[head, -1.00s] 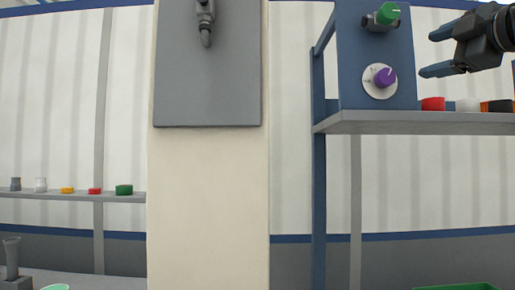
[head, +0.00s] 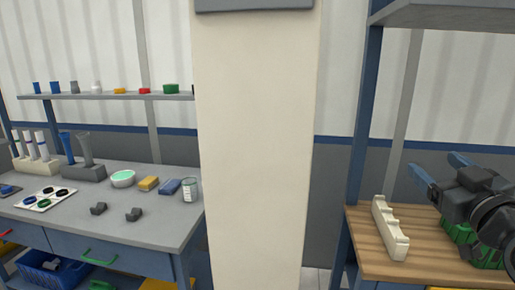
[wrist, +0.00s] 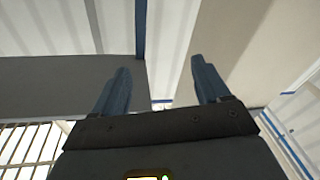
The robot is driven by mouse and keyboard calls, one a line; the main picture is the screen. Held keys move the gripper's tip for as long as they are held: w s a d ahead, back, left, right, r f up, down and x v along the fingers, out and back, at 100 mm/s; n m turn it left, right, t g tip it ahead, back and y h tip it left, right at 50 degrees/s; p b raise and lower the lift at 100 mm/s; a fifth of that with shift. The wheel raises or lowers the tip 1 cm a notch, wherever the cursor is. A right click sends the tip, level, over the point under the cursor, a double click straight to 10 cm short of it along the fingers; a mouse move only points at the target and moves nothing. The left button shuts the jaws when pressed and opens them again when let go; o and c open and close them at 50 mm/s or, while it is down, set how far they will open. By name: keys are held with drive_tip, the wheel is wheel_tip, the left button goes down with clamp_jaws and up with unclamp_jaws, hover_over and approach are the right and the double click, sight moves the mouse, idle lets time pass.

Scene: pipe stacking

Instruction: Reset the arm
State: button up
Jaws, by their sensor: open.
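My gripper (head: 440,173) is at the right of the head view, above the wooden-topped table (head: 370,262). Its two blue fingers are spread apart with nothing between them. The wrist view also shows my gripper (wrist: 160,85) with both fingers apart and empty, facing the wall and the beige pillar.
A cream notched rack (head: 390,228) stands on the wooden table, with a green crate (head: 488,252) partly hidden behind my arm. A grey shelf (head: 445,14) hangs above. A workbench (head: 150,222) with several small items stands left of the beige pillar (head: 255,150).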

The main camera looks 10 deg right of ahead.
drive_tip(key=s+a+f+m+g, duration=0.1)
drive_tip(key=s+a+f+m, duration=0.1)
drive_tip(key=s+a+f, duration=0.6)
drive_tip(key=s+a+f+m+g, duration=0.1)
drive_tip(key=s+a+f, duration=0.3)
drive_tip(key=s+f, duration=0.75)
drive_tip(key=s+a+g+y, duration=0.1)
drive_tip(key=s+a, duration=0.1)
drive_tip(key=s, duration=0.9)
drive_tip(key=s+a+f+g+y, duration=0.1)
drive_tip(key=s+a, duration=0.1)
drive_tip(key=s, duration=0.9)
drive_tip(key=shift+s+a+n, duration=0.2)
drive_tip(key=shift+s+n, duration=0.2)
